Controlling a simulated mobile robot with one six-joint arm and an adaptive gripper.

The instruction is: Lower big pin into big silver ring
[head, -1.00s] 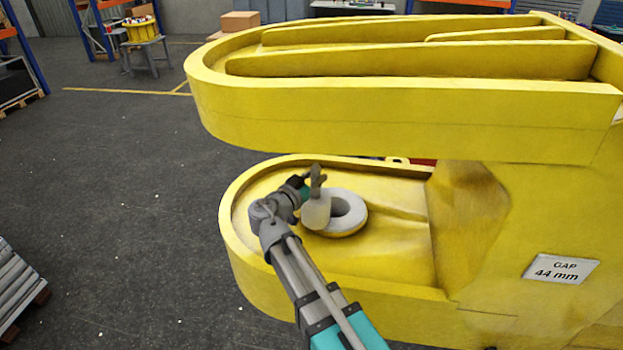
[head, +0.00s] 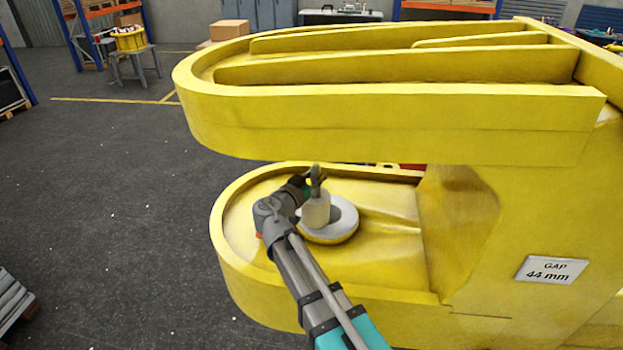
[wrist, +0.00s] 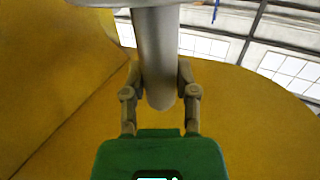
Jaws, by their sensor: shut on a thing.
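The big pin (head: 316,210) is a pale grey cylinder, held roughly upright in the head view. My gripper (head: 316,182) is shut on its upper part. In the wrist view, my gripper (wrist: 160,78) has a finger on each side of the pin (wrist: 157,45), whose rounded end shows between them. The big silver ring (head: 346,236) is a thick pale ring lying on the lower yellow plate. The pin appears in front of the ring's left part and covers some of its hole. I cannot tell whether the pin's lower end touches the ring.
The yellow boom's upper plate (head: 390,128) overhangs the lower plate (head: 385,262), and my arm reaches into the gap between them. A yellow side wall (head: 560,220) with a "GAP 44 mm" label (head: 552,269) closes the right. The floor at left is open.

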